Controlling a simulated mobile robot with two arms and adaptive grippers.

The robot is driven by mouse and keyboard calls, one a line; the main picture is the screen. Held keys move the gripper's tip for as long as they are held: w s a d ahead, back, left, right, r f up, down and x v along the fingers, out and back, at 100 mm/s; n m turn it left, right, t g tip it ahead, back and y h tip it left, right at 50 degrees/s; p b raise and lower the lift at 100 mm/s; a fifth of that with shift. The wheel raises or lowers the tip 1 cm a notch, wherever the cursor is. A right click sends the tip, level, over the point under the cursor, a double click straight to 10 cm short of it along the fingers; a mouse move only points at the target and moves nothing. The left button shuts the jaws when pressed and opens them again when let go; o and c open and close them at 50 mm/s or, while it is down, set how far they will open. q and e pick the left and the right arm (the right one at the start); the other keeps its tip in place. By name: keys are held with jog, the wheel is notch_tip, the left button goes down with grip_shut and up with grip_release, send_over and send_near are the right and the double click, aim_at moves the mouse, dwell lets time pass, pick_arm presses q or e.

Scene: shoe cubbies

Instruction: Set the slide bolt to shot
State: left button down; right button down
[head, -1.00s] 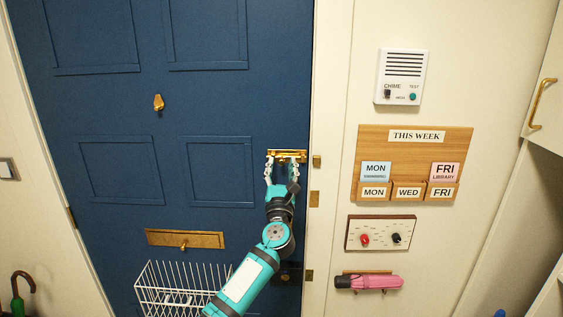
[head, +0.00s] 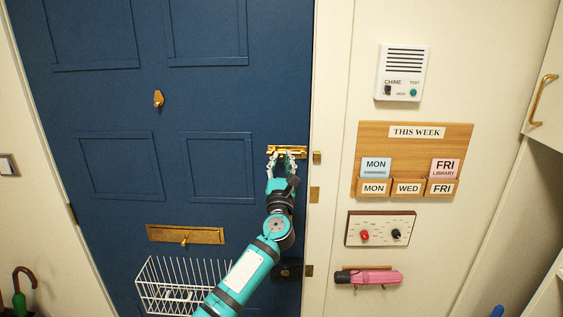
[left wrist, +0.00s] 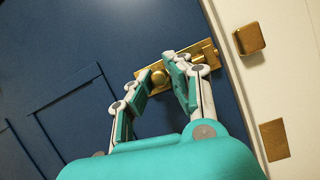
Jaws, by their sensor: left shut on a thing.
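The brass slide bolt (head: 299,152) is mounted on the blue door near its right edge. Its round knob (left wrist: 158,77) shows between my fingers in the left wrist view. The brass keeper (head: 317,157) sits on the white frame to the right; it also shows in the left wrist view (left wrist: 249,39). A gap shows between the bolt's plate and the keeper, with no rod seen crossing it. My left gripper (head: 285,157) is shut on the knob, its fingers hiding part of the bolt. My right gripper is not in view.
Right of the frame hang a chime box (head: 402,73), a wooden week board (head: 365,146), a panel with two knobs (head: 380,229) and a pink umbrella (head: 372,277). A brass letter plate (head: 207,235) and a white wire basket (head: 160,290) are lower on the door.

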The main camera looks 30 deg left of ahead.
pick_arm(q)
jog(key=w+d, duration=0.1)
jog(key=d+b, duration=0.1)
jog(key=d, duration=0.1)
jog(key=shift+w, duration=0.35)
jog(key=shift+a, duration=0.1)
jog(key=c, duration=1.5)
grip_release()
jog(key=o, duration=0.3)
jog(key=shift+w+d, duration=0.1)
jog(key=shift+d, duration=0.15)
jog(key=shift+a, duration=0.1)
jog(key=v, duration=1.2)
